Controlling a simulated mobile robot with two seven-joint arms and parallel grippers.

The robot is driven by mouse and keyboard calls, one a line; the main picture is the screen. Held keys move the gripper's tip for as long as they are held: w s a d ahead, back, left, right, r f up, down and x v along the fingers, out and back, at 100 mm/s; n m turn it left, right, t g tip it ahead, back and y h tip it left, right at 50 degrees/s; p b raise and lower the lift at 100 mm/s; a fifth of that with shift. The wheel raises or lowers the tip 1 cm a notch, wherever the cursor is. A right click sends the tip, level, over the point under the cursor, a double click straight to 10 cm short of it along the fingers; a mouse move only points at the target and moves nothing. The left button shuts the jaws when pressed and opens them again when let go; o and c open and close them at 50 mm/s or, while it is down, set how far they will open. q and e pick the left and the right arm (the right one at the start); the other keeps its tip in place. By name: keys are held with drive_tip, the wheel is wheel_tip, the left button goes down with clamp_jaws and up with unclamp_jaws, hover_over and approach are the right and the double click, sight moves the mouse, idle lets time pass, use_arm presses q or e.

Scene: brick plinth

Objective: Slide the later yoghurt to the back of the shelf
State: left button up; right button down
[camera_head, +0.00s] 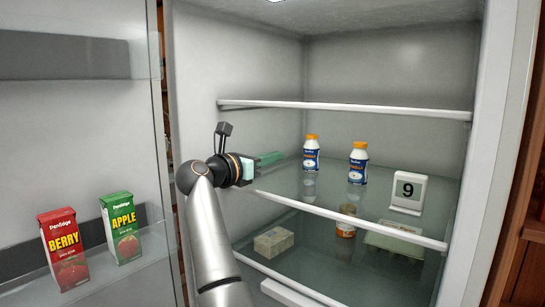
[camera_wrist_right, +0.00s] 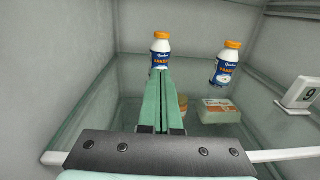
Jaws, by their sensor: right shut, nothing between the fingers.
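Two white yoghurt bottles with orange caps and blue labels stand upright on the glass middle shelf (camera_head: 400,222). The left bottle (camera_head: 311,155) stands farther back than the right bottle (camera_head: 358,165). No date is readable on either. My right gripper (camera_head: 280,156) reaches over the shelf from the left, its green fingers shut and empty. In the head view a small gap shows between the fingertips and the left bottle. In the wrist view the fingertips (camera_wrist_right: 163,73) overlap the left bottle's (camera_wrist_right: 160,50) lower part; the right bottle (camera_wrist_right: 227,66) is clear. My left gripper is out of view.
A white sign reading 9 (camera_head: 408,192) stands on the shelf at right. A white-edged shelf (camera_head: 345,108) hangs above. Below the glass are an egg-box-like pack (camera_head: 273,242), a small jar (camera_head: 346,222) and a flat pack (camera_head: 393,239). The open door holds berry (camera_head: 63,250) and apple (camera_head: 121,229) cartons.

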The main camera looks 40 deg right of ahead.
sight(308, 144)
use_arm(q)
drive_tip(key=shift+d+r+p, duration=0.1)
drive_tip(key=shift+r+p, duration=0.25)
drive_tip(key=shift+p, duration=0.1)
use_arm(e)
drive_tip(key=x, duration=1)
drive_tip(key=shift+w+d, duration=0.15)
drive_tip(key=shift+d, duration=0.2)
drive_tip(key=p+x, duration=0.2)
drive_tip(key=x, duration=0.1)
drive_tip(key=p+x, duration=0.1)
drive_tip(key=p, duration=0.1)
drive_tip(key=shift+d+r, duration=0.25)
drive_tip(key=shift+r, duration=0.1)
drive_tip(key=x, duration=0.1)
drive_tip(key=p+x, duration=0.1)
drive_tip(key=shift+w+d+f, duration=0.15)
drive_tip(key=shift+d+f, duration=0.15)
drive_tip(key=shift+d, duration=0.05)
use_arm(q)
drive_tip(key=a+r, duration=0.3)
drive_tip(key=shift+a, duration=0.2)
use_arm(e)
drive_tip(key=shift+d+f, duration=0.15)
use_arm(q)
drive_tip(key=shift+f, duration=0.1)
